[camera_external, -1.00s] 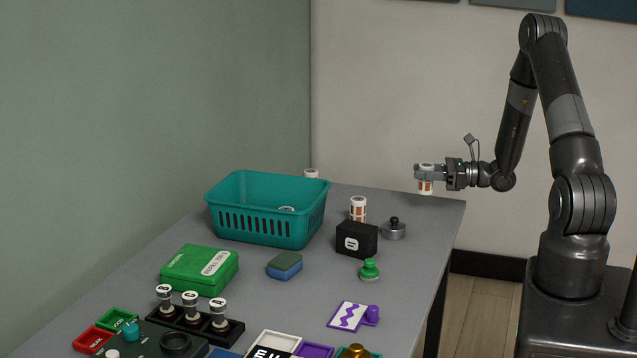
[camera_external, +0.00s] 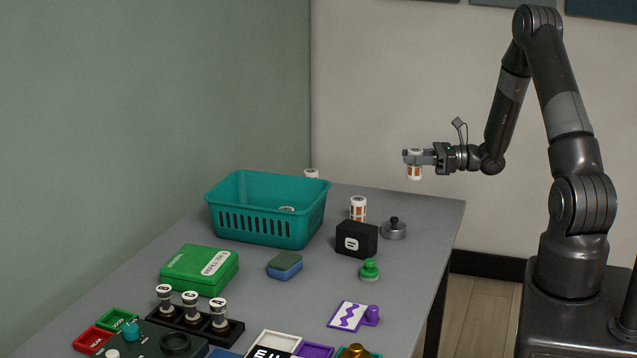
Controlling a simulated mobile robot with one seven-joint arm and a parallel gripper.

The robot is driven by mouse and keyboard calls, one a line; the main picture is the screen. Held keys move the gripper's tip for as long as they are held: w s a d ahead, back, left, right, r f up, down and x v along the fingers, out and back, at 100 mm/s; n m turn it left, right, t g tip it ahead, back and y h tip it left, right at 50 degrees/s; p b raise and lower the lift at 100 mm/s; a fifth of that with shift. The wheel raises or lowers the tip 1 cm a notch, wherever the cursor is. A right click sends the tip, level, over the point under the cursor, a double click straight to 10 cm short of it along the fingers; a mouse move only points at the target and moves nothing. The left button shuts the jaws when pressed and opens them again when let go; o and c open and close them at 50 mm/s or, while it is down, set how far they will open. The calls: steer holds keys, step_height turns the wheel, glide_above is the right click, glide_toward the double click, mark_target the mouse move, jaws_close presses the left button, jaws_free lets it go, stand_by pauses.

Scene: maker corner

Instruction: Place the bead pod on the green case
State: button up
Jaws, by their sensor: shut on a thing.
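My gripper (camera_external: 417,157) is shut on a small white cylinder with orange panels, the bead pod (camera_external: 414,172). It holds the pod upright in the air above the table's back right part. The green case (camera_external: 200,269) lies closed on the left part of the table, with a white label on its lid. Its lid is bare. My gripper is far to the right of the case and higher. A similar white and orange pod (camera_external: 358,209) stands on the table behind a black box.
A teal basket (camera_external: 267,225) stands behind the green case. A black box (camera_external: 356,239), a grey lidded pot (camera_external: 394,230), a green knobbed piece (camera_external: 369,270) and a blue-green sponge (camera_external: 285,266) stand mid-table. A black rack (camera_external: 195,323) with stampers is in front of the case.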

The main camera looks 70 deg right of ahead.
steer(key=w+a+r+n+g+y, duration=0.1)
steer(key=w+a+r+y, duration=0.1)
steer(key=w+a, duration=1)
steer(key=w+a+r+n+g+y, duration=0.1)
steer(key=w+a+n+y, duration=0.1)
steer(key=w+a, duration=1)
steer(key=n+g+y, duration=0.1)
glide_above(210, 263)
step_height(210, 263, down, 5)
steer(key=shift+f, duration=2)
steer(key=shift+f, duration=0.1)
steer(key=o, duration=1)
